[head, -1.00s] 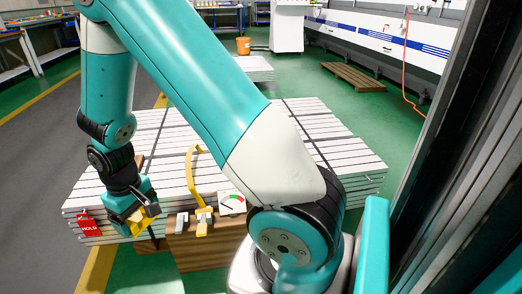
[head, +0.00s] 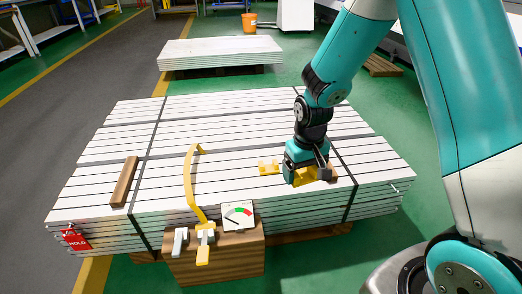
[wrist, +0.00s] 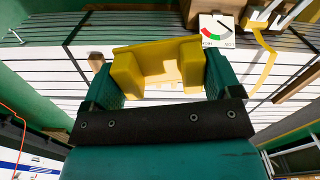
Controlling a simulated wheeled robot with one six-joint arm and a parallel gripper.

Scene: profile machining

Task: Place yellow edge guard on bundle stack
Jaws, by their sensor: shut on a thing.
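My gripper (head: 308,176) is shut on a yellow edge guard (wrist: 160,62), which spans between its two fingers in the wrist view. In the head view the held guard (head: 304,177) is low over the right front part of the bundle stack (head: 220,135). I cannot tell whether it touches the top. Another small yellow piece (head: 268,168) lies on the stack just left of my gripper. The stack is of white profile layers, crossed by dark straps near its left and right thirds. The guard's underside is hidden.
A wooden batten (head: 124,181) lies on the left top; a red HOLD tag (head: 75,239) hangs at the left. Another stack (head: 220,50) lies behind.

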